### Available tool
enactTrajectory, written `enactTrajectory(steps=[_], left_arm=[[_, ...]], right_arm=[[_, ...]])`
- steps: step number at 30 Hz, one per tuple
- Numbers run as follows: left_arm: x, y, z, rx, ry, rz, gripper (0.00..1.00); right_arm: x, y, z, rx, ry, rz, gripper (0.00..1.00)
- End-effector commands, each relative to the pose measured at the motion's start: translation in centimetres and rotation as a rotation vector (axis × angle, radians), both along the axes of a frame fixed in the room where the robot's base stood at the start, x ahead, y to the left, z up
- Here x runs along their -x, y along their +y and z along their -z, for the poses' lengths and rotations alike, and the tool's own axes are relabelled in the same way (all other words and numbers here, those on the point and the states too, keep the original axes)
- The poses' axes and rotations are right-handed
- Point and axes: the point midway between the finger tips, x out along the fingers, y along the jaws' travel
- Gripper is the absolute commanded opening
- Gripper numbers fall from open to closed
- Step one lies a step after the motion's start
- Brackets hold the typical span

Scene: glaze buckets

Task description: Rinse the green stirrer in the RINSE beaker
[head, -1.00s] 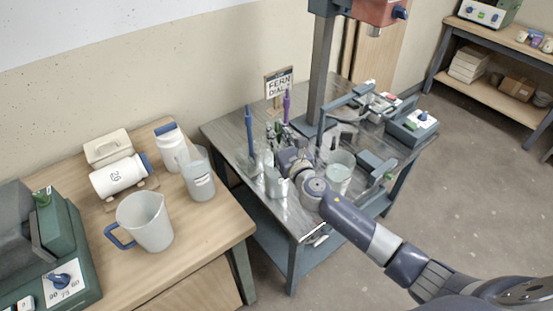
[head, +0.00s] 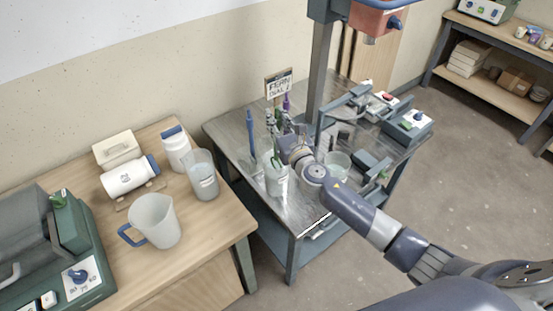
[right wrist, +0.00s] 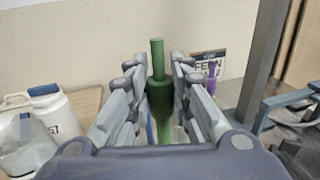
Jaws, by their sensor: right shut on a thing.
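The green stirrer (right wrist: 157,88) stands upright between the fingers of my right gripper (right wrist: 160,92) in the right wrist view. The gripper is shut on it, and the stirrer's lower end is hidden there. In the head view my right gripper (head: 275,138) is over the metal cart, just above and behind a clear beaker (head: 276,182) with a dark green mark. I cannot read a RINSE label on it, nor tell whether the stirrer's end is inside it. Another clear beaker (head: 340,160) stands right of my wrist, partly hidden. My left gripper is out of view.
A blue stirrer (head: 250,128) and a purple stirrer (head: 286,102) stand near the gripper, before a sign reading FERN (head: 279,85). A grey post (head: 320,75) rises behind. The wooden table (head: 215,228) holds a blue-handled jug (head: 157,222) and another beaker (head: 203,178).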

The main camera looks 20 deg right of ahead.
Motion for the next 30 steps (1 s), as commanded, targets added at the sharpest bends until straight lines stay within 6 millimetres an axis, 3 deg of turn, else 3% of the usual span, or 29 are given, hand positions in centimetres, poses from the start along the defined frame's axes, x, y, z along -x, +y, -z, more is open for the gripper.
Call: enactTrajectory(steps=[30], left_arm=[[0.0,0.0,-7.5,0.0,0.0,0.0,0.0]], right_arm=[[0.0,0.0,-7.6,0.001,-0.002,0.0,0.0]])
